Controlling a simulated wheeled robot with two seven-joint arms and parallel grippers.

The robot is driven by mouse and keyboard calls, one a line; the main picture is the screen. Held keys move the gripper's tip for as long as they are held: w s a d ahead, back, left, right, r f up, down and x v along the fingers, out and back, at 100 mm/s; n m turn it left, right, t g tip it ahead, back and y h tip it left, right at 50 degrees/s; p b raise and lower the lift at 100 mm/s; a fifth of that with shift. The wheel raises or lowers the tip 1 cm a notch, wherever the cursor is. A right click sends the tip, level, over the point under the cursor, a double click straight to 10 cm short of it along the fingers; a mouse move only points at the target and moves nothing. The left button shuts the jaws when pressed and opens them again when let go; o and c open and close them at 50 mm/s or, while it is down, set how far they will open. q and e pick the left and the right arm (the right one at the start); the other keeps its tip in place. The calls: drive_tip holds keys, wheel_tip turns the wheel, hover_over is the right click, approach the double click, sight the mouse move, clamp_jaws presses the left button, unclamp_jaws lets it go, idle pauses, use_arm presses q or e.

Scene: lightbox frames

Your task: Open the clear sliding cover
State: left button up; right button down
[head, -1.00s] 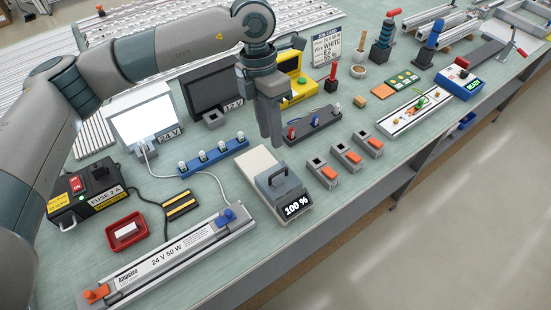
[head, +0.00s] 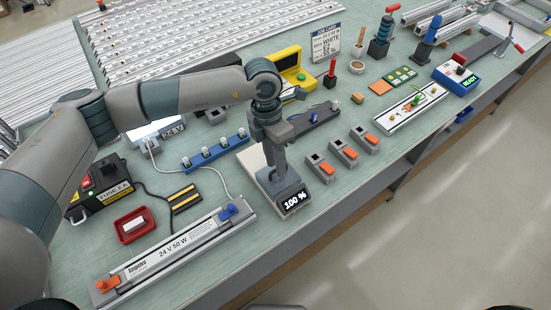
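I cannot make out a clear sliding cover for certain. A box with a pale top (head: 251,161) and a "100 %" display (head: 295,201) stands near the table's front edge. In the earlier frame a grey block with a handle shows on its front end. My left gripper (head: 283,180) now points down over that end and hides most of the block and handle. Whether its fingers touch the handle, and whether they are open or shut, is hidden. My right gripper is not in view.
Three small orange-lever blocks (head: 344,153) stand to the right. A blue strip (head: 215,152) lies behind the pale box.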

use_arm(q)
drive_tip(key=shift+c, duration=0.2)
clamp_jaws()
idle(1.1)
